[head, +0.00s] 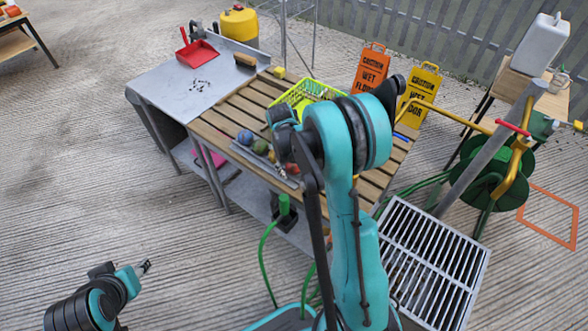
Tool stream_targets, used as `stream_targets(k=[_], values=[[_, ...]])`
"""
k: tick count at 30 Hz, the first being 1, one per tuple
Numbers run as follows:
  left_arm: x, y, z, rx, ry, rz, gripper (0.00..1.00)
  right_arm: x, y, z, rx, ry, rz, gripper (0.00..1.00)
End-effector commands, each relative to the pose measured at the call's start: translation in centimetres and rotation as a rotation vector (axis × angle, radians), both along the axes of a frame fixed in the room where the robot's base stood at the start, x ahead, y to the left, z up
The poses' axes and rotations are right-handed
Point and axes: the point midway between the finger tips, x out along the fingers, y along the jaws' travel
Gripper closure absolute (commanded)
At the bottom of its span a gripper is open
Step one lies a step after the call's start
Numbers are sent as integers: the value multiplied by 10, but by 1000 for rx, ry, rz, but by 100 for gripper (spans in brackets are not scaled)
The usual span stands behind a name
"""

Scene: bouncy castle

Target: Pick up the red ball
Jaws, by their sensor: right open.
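Several balls lie in a row along the front left part of the slatted wooden bench (215,127). A blue ball (245,137) and an olive-green ball (261,148) show clearly. A reddish round shape (292,168) shows at the right end of the row, partly covered by my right arm; I cannot tell for sure that it is the red ball. My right gripper (283,150) is open over this end of the row, with its fingers partly hidden. My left gripper (144,266) is low at the lower left, away from the bench, too small to read.
A yellow-green basket (300,93) stands behind the balls. Wet-floor signs (417,95), a green hose reel (490,175) and a metal grate (430,265) are to the right. Left floor is clear.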

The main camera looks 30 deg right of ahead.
Motion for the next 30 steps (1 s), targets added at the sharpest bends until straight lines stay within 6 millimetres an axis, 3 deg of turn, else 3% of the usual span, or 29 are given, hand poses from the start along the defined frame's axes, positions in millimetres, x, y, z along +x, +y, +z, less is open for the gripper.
stream_targets(k=[4, 9, 22, 26, 30], values=[[0, 0, 2, 0, 0, 0, 60, 0, 0, 2, 0, 0, 0, 26], [0, 0, 2, 0, 0, 0, 60, 0, 0, 2, 0, 0, 0, 69], [0, 0, 3, 0, 0, 0, 60, 0, 0, 5, 0, 0, 0, 70], [0, 0, 9, 0, 0, 0, 60, 0, 0, 16, 0, 0, 0, 70], [0, 0, 22, 0, 0, 0, 60, 0, 0, 41, 0, 0, 0, 70]])
